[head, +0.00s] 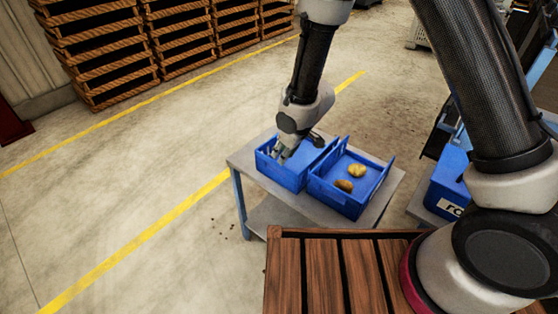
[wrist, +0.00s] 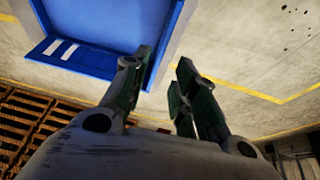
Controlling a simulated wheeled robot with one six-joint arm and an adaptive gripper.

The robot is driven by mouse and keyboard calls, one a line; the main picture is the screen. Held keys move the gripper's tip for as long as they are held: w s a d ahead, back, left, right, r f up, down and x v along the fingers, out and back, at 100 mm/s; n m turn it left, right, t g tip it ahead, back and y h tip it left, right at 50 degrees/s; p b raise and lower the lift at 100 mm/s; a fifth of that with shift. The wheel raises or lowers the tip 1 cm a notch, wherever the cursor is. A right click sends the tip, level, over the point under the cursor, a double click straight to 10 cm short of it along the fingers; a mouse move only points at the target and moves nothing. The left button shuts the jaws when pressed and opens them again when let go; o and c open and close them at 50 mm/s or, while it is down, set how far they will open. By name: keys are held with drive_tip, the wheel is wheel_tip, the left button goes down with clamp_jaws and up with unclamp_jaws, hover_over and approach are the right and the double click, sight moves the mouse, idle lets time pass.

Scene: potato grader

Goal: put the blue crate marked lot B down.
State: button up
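Two blue crates stand side by side on a small grey table in the head view. The left blue crate (head: 291,177) has my gripper (head: 279,158) at its left end; no potatoes show in it. The right blue crate (head: 335,197) holds two potatoes (head: 357,171). No lot mark can be read on either. In the wrist view my gripper (wrist: 160,78) has its fingers apart, with a visible gap between the tips. A blue crate (wrist: 110,25) fills the upper left there, with two white label strips; its edge runs behind the left finger and into the gap.
The grey table (head: 240,160) has little bare top. A slatted wooden surface (head: 322,275) is in front. Another blue crate with a partly hidden white label (head: 449,207) stands at right. Stacked wooden crates (head: 105,50) line the back. Floor at left is clear, with yellow lines.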

drive_tip(key=s+d+r+m+t+h, duration=0.15)
drive_tip(key=d+r+m, duration=0.45)
drive_tip(key=d+r, duration=1.85)
drive_tip(key=s+d+r+m, duration=0.1)
drive_tip(key=s+d+r, duration=0.2)
drive_tip(key=s, duration=0.3)
drive_tip(key=s+d+r+m+h, duration=0.1)
drive_tip(key=s+d+r+m, duration=0.1)
drive_tip(key=s+d, duration=0.3)
drive_tip(key=s+d+r+m, duration=0.1)
drive_tip(key=s+d+r, duration=0.3)
drive_tip(key=s, duration=0.5)
drive_tip(key=shift+s+d+h, duration=0.2)
drive_tip(key=shift+h, duration=0.15)
